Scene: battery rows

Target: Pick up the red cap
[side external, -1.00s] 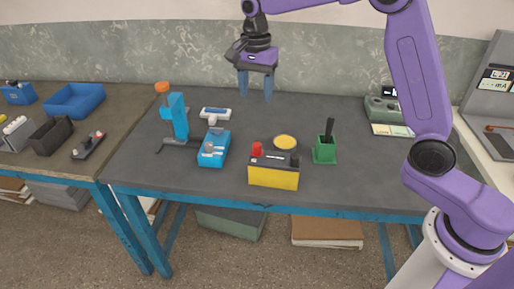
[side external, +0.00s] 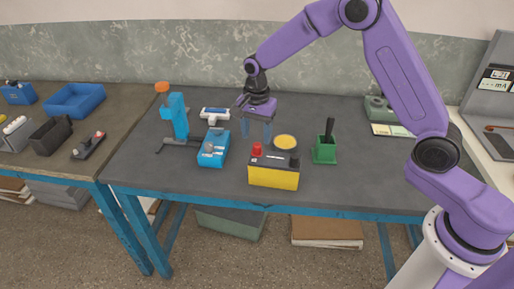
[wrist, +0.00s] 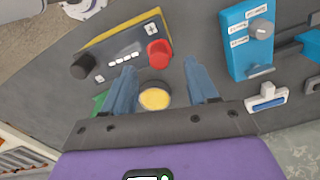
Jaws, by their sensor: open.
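The red cap (side external: 257,149) sits on the left end of the top of a yellow and black battery (side external: 274,177). In the wrist view the red cap (wrist: 158,53) lies beyond the fingertips, roughly between their lines, beside a plus mark. A black cap (side external: 295,160) is at the battery's other end. My gripper (side external: 257,134) is open and empty, pointing down above and just behind the battery. In the wrist view its two blue fingers (wrist: 160,72) are spread apart, with a round yellow-topped tin (wrist: 154,98) showing between them.
The yellow tin (side external: 285,142) stands behind the battery. A green holder (side external: 325,149) with a black handle is at the right. A blue device (side external: 214,148) with a knob is at the left, and a blue stand (side external: 176,115) is farther left. The front table strip is clear.

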